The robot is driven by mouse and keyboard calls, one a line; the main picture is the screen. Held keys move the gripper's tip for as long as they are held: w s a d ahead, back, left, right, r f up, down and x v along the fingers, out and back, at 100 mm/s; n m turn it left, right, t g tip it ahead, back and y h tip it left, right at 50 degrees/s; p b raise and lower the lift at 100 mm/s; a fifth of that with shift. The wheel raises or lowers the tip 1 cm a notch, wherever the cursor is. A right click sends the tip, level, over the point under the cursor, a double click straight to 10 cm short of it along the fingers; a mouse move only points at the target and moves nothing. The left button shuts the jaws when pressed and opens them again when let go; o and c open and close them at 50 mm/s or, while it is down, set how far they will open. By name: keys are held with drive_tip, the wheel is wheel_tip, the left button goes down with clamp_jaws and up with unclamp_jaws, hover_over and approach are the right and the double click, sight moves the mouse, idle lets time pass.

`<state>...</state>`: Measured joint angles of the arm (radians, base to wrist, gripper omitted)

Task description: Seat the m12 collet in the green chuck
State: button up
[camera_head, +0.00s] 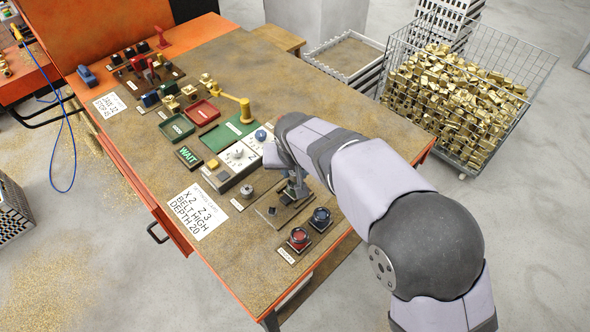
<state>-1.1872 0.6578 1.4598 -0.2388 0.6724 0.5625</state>
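My gripper (291,190) points down over a dark grey plate-like fixture (270,211) near the right side of the bench. My wrist and arm partly cover it, and whether its fingers are open or hold anything is too small to tell. A small grey round piece (247,191) stands on the bench left of my gripper. A red-topped round holder (299,238) and a blue-topped one (321,217) sit at the front right. I cannot make out which piece is the m12 collet or the green chuck; the labels are unreadable.
A wire basket of brass parts (455,100) stands behind.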

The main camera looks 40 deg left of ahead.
drive_tip(key=shift+f+b, duration=1.05)
drive_tip(key=shift+f, duration=0.3)
idle(1.6)
drive_tip(key=o, duration=1.6)
drive_tip(key=shift+r+p, duration=2.55)
drive_tip(key=shift+r, duration=0.95)
drive_tip(key=w+d+m+h, duration=0.1)
drive_tip(key=w+d, duration=0.3)
drive_tip(key=d, duration=0.5)
drive_tip(key=w+d+m+h, duration=0.1)
drive_tip(key=w+d+m, duration=0.15)
drive_tip(key=d, duration=0.65)
drive_tip(key=w+d+m+h, duration=0.1)
drive_tip(key=w+d, duration=0.3)
drive_tip(key=d, duration=0.6)
drive_tip(key=s+d+m+g, duration=0.1)
drive_tip(key=s+d, duration=0.3)
drive_tip(key=d, duration=0.4)
drive_tip(key=s+d+f+m+g, duration=0.1)
drive_tip(key=s+d+m, duration=0.1)
drive_tip(key=s+d, duration=0.3)
drive_tip(key=s+d+f+m+g, duration=0.1)
drive_tip(key=s+d, duration=0.3)
drive_tip(key=d, duration=0.7)
drive_tip(key=shift+s+f+m, duration=0.25)
drive_tip(key=shift+s, duration=0.05)
